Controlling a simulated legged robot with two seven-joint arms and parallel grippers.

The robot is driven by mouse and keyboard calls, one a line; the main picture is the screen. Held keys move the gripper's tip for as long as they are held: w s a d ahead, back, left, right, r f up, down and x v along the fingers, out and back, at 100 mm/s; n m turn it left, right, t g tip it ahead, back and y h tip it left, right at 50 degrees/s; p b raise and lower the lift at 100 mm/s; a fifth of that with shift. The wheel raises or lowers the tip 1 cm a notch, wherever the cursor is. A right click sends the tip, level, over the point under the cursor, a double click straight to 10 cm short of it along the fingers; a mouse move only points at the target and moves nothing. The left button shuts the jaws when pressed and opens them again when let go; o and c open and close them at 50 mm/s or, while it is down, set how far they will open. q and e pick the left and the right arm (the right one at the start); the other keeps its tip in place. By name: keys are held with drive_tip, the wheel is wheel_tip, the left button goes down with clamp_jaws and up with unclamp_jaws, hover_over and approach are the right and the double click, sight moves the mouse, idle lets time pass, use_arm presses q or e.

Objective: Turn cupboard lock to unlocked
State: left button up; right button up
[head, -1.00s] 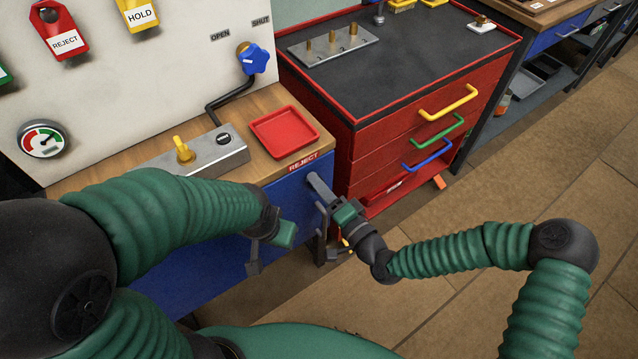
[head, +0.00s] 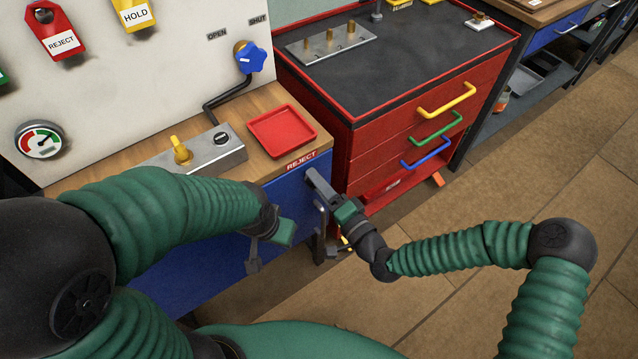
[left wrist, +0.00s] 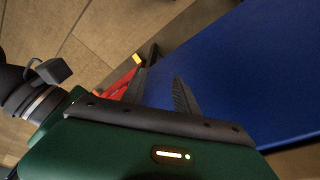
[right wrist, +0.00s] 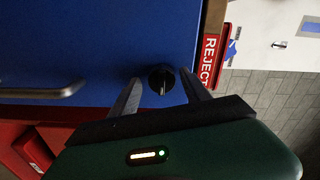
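The cupboard is the blue-fronted unit (head: 215,262) under the wooden worktop. Its lock, a round black knob (right wrist: 161,78), shows in the right wrist view on the blue front (right wrist: 90,40). My right gripper (right wrist: 162,88) is open, with one finger on each side of the knob in that view; I cannot tell whether they touch it. In the head view my right gripper (head: 318,190) is at the cupboard's right end, and it hides the lock. My left gripper (left wrist: 160,85) is open and empty in front of the blue panel; it also shows in the head view (head: 268,250).
A metal handle (right wrist: 45,90) is on the blue front near the lock. A red tray (head: 282,130) and a metal switch box (head: 200,153) stand on the worktop. A red drawer cabinet (head: 400,135) stands close on the right.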

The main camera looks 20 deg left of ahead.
drive_tip(key=shift+s, duration=0.1)
drive_tip(key=p+v, duration=0.1)
drive_tip(key=v, duration=1.5)
drive_tip(key=shift+s+d+p, duration=0.2)
drive_tip(key=shift+d+p, duration=0.1)
drive_tip(key=shift+d, duration=0.05)
drive_tip(key=shift+f, duration=0.15)
